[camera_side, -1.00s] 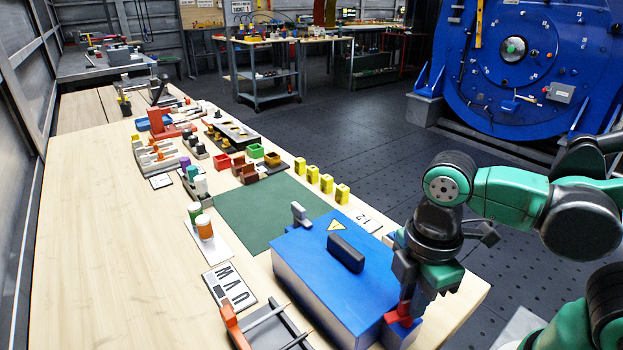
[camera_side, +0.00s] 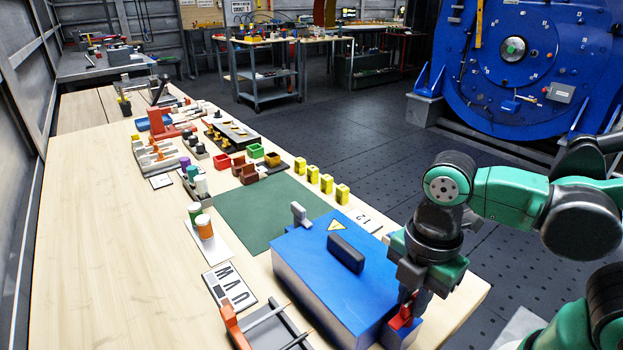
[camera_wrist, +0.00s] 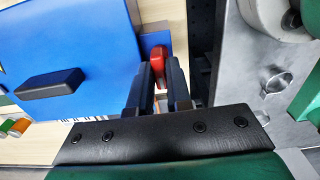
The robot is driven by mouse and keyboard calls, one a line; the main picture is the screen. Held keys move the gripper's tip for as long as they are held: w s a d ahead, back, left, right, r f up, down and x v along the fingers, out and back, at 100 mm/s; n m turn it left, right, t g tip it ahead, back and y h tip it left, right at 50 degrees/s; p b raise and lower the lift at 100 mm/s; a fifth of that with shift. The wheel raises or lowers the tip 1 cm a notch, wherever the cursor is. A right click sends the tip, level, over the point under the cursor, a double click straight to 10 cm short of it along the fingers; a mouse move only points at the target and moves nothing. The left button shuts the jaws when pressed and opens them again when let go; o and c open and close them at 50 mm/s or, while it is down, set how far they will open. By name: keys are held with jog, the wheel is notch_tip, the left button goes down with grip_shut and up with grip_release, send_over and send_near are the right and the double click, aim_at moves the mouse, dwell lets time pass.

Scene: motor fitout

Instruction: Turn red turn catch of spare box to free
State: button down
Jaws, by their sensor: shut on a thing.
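The blue spare box (camera_side: 310,265) stands near the front right of the bench, with a dark handle (camera_side: 345,252) on its lid. The red turn catch (camera_side: 401,318) is at the box's right end, low on a blue block. My gripper (camera_side: 410,300) reaches down from above and is shut on the red catch. In the wrist view the catch (camera_wrist: 158,60) shows between the two dark fingers (camera_wrist: 160,85), beside the blue box lid (camera_wrist: 80,50). The fingers hide part of the catch.
A grey latch (camera_side: 300,213) stands upright on the box's far end. A green mat (camera_side: 265,212) lies behind the box. A grey tray (camera_side: 270,330) and a lettered card (camera_side: 229,287) lie to its left. Yellow blocks (camera_side: 327,184) line the right edge.

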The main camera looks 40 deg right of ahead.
aim_at(413, 300)
jog(key=c, duration=0.8)
grip_release()
jog(key=shift+r, duration=2.8)
jog(key=w+m+t, duration=0.1)
jog(key=m, duration=0.1)
jog(key=w+d+m+t, duration=0.1)
jog(key=w+m, duration=0.1)
jog(key=m, duration=0.1)
jog(key=w+d+m+t, duration=0.1)
jog(key=m, duration=0.2)
jog(key=shift+w+f+y, duration=0.15)
jog(key=shift+f+y, duration=0.15)
jog(key=shift+f, duration=0.1)
jog(key=w+d+m+t, duration=0.1)
jog(key=m, duration=0.1)
jog(key=w+d+m+t, duration=0.1)
jog(key=m, duration=0.2)
jog(key=w+d+m+t, duration=0.1)
jog(key=m, duration=0.2)
jog(key=shift+w+r, duration=0.25)
jog(key=shift+w, duration=0.1)
jog(key=shift+w+d+r+m+t, duration=0.1)
jog(key=shift+w+d+m+t, duration=0.15)
jog(key=shift+m, duration=0.3)
jog(key=shift+w+r+m+t, duration=0.1)
jog(key=shift+m+t, duration=0.25)
jog(key=shift+m, duration=0.2)
